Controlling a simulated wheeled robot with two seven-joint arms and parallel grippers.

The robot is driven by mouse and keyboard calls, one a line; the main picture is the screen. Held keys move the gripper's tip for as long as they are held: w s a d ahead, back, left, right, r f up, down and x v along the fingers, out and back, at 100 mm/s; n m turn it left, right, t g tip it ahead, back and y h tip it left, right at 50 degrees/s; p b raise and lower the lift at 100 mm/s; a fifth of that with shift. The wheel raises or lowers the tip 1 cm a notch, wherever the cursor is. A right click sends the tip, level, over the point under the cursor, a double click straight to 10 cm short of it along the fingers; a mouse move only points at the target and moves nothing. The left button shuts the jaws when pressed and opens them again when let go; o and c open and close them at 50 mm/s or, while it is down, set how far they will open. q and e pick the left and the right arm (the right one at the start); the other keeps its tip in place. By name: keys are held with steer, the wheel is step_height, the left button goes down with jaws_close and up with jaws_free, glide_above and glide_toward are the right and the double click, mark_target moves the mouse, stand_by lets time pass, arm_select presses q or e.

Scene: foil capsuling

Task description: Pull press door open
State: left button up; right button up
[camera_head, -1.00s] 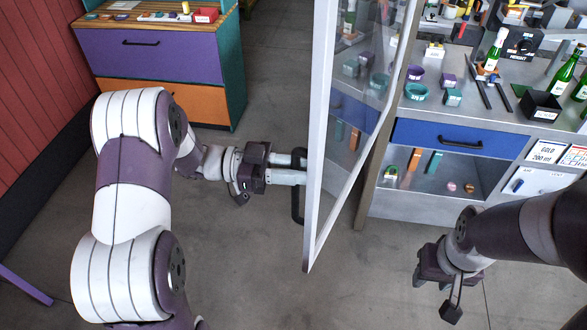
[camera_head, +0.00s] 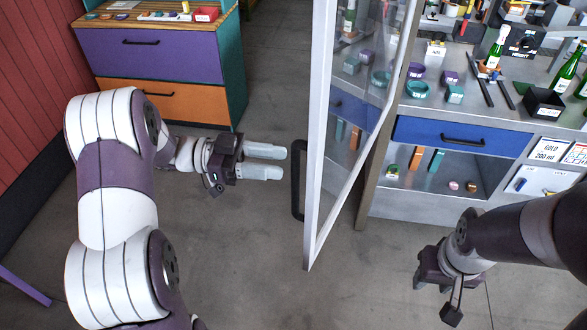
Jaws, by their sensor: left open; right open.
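The press door (camera_head: 318,170) is a white-framed transparent panel, standing swung out from the workbench. Its black handle (camera_head: 297,180) is on the left face of the frame. My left gripper (camera_head: 284,162) is open and empty, its two pale fingers pointing right at the handle with a small gap between. My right gripper (camera_head: 435,290) hangs at the lower right, in front of the bench and well apart from the door; its fingers point down and are partly hidden.
The bench (camera_head: 420,112) behind the door carries green bottles (camera_head: 492,52), teal and purple containers and a black box (camera_head: 541,103). A blue drawer (camera_head: 460,138) is below. A cabinet (camera_head: 150,55) stands at the upper left. The floor left of the door is clear.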

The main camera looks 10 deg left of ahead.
arm_select(q)
steer(key=a+b, duration=0.2)
steer(key=a, duration=0.5)
steer(key=shift+s+a, duration=0.25)
steer(key=shift+s, duration=0.05)
arm_select(e)
step_height(320, 180, down, 3)
steer(key=shift+f, duration=0.1)
